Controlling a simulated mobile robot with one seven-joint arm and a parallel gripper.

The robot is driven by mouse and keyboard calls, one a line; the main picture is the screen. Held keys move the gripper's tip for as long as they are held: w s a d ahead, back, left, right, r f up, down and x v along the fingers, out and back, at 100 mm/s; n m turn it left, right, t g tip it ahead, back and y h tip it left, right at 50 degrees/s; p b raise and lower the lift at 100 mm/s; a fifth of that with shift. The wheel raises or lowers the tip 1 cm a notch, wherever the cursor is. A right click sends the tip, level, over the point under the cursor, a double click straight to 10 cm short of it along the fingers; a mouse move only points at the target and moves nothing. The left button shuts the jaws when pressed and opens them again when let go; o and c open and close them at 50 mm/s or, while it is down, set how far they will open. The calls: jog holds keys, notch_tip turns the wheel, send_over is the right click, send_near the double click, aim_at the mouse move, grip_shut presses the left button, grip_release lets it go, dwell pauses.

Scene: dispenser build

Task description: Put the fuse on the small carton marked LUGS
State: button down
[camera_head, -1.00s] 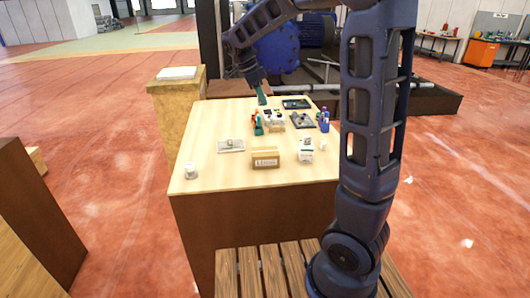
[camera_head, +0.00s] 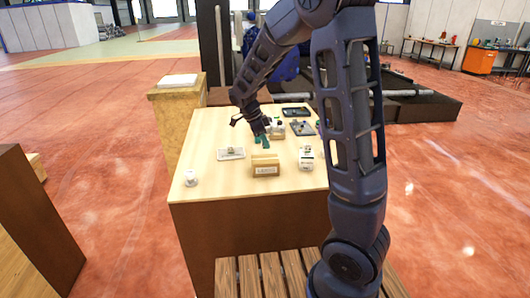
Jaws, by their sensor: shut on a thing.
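My gripper (camera_head: 264,141), with teal fingers, hangs tilted down over the middle of the table, above and behind a small tan carton (camera_head: 266,171). The carton stands near the table's front with a pale label on its face; the lettering is too small to read surely. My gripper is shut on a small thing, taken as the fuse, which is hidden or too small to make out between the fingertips. The gripper is apart from the carton's top.
A flat tray (camera_head: 222,155) with a small item lies left of the carton. A white container (camera_head: 306,160) stands to its right, and a white cup-like thing (camera_head: 191,178) at the front left. Grey and dark trays (camera_head: 296,112) lie behind. My arm hides the table's right side.

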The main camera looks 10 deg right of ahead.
aim_at(263, 148)
jog(key=shift+f, duration=2.35)
jog(key=shift+f, duration=0.1)
jog(key=c, duration=1.3)
grip_release()
jog(key=shift+c, duration=0.2)
